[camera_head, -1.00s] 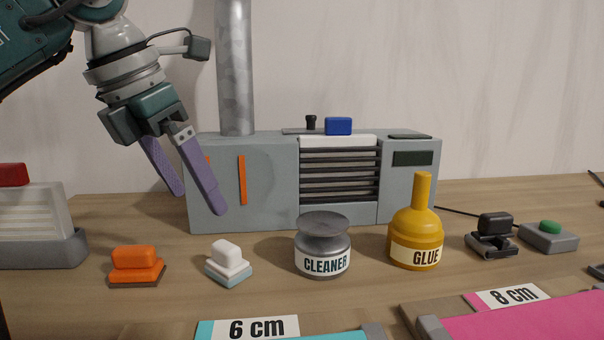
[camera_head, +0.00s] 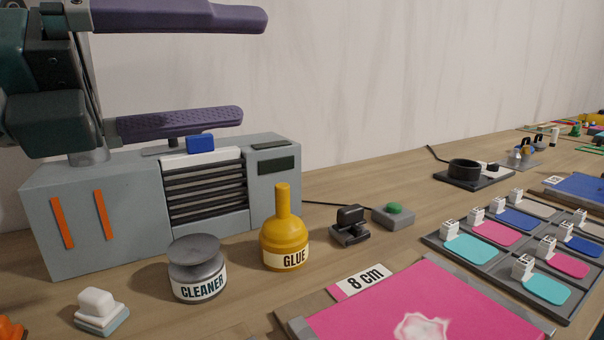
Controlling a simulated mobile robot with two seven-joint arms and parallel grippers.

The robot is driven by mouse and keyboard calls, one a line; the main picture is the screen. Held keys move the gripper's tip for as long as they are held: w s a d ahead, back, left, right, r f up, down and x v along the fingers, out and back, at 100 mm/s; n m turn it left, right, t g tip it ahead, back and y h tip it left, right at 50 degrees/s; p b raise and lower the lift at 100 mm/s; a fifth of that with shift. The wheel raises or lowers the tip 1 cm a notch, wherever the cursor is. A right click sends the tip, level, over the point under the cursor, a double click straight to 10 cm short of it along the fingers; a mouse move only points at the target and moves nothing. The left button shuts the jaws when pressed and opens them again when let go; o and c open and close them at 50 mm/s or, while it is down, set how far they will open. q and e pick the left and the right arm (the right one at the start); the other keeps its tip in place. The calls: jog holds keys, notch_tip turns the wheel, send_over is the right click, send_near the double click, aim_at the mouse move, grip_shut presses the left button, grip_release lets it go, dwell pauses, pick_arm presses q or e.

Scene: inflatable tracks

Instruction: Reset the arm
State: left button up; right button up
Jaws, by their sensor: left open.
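My left gripper (camera_head: 254,69) is in the upper left of the head view, close to the camera. Its two purple fingers are wide apart, one above the other, and point right. Nothing is between them. It appears in front of the grey machine (camera_head: 120,228) and the wall, and hides part of the machine's top and the metal pipe. My right gripper is not in view.
A cleaner pot (camera_head: 197,270), a yellow glue bottle (camera_head: 284,240), a black clamp-like tool (camera_head: 350,227) and a green-button box (camera_head: 393,217) stand on the table. A pink sheet (camera_head: 420,312) lies in front. A tray of coloured patches (camera_head: 470,267) is at right.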

pick_arm(q)
jog(key=a+r+n+t+y+p, duration=0.2)
jog(key=a+r+n+t+p, duration=0.15)
jog(key=r+n+t, duration=0.65)
jog(key=a+f+n+g+y+p, duration=0.1)
jog(key=a+f+n+y+p, duration=0.15)
jog(key=a+n+y, duration=0.5)
jog(key=a+f+n+y+p, duration=0.2)
jog(key=a+f+n+y, duration=0.2)
jog(key=n+y, duration=0.6)
jog(key=s+a+f+n+g+h+p, duration=0.1)
jog(key=s+f+n+g+h+p, duration=0.15)
jog(key=s+f+n+g, duration=0.65)
jog(key=s+d+f+g+h+p, duration=0.1)
jog(key=s+d+f+g+p, duration=0.15)
jog(key=s, duration=0.45)
jog(key=s+d+f+g+h+p, duration=0.1)
jog(key=s+d+f+g+p, duration=0.2)
jog(key=s, duration=0.4)
notch_tip(320, 180, up, 36)
jog(key=w+p, duration=0.1)
jog(key=p, duration=3.3)
jog(key=shift+w+a+r+m+p, duration=0.15)
jog(key=shift+a+m+p, duration=0.25)
jog(key=shift+m, duration=0.05)
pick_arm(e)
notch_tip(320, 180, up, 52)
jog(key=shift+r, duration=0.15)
pick_arm(q)
jog(key=shift+g, duration=0.25)
